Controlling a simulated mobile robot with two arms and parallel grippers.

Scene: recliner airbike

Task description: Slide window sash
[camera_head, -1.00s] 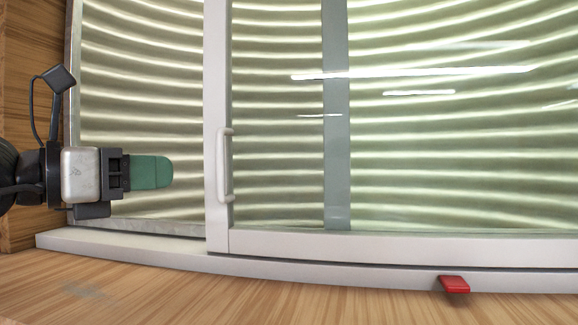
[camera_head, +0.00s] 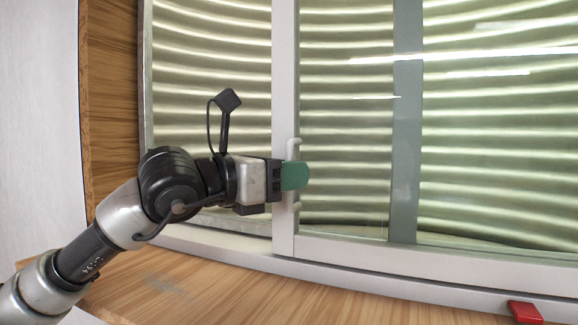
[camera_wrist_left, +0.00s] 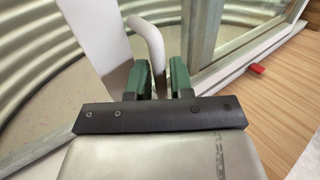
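The window sash (camera_head: 285,85) has a white upright frame edge, with a pale handle (camera_head: 293,145) on it. My left gripper (camera_head: 297,176) is at the handle, its green finger covering the handle's middle in the head view. In the left wrist view, the green fingers (camera_wrist_left: 161,80) stand apart, and the white handle (camera_wrist_left: 150,40) runs down towards the gap between them. The fingers look open around the handle; contact cannot be told. My right gripper is out of view.
The white window track (camera_head: 370,286) runs along the bottom, above a wooden sill (camera_head: 240,300). A red block (camera_head: 525,312) sits at the track's front edge at lower right. A wooden jamb (camera_head: 110,90) stands at the left. Corrugated metal shows behind the glass.

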